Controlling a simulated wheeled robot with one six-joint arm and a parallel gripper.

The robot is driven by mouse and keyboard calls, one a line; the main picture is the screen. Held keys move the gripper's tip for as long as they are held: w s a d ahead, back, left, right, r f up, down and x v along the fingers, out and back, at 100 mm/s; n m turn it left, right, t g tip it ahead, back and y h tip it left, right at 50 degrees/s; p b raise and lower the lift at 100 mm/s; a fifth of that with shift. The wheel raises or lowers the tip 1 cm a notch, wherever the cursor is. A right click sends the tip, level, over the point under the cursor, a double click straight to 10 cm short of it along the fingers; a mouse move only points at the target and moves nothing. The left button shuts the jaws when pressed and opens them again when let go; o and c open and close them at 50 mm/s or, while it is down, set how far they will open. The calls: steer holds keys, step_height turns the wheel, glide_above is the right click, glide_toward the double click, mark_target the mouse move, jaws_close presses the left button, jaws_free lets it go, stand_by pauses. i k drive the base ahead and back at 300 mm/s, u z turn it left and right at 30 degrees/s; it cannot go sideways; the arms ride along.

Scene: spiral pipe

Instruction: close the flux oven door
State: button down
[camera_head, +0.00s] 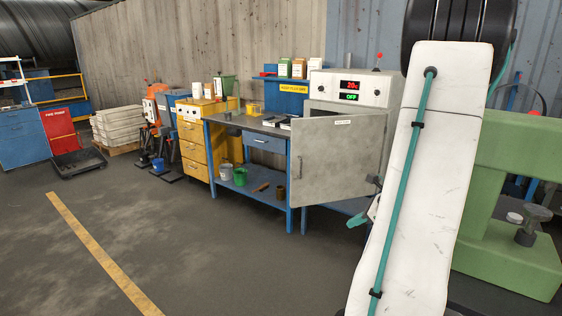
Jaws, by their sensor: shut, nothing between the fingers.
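The flux oven (362,88) stands at the end of the blue workbench, with a red and a green display on its upper panel. Its grey door (335,160) stands open, swung out toward me. The door's free edge is at the left and nearer to me; its right side reaches toward my white arm. My gripper (357,220) shows only in part at the left edge of my arm, low and to the right of the door's lower part. It is shut and holds nothing. My arm hides the rest of it; I cannot tell whether it touches the door.
The blue workbench (260,129) and yellow drawers (194,154) stand left of the oven. Buckets sit on the bench's lower shelf. A green machine (510,255) stands at the right, close to my arm. The floor (200,245) in front of the bench is clear.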

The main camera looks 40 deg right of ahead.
mark_target(332, 157)
steer(key=i, duration=1.7)
steer(key=z, duration=1.05)
steer(key=i, duration=0.5)
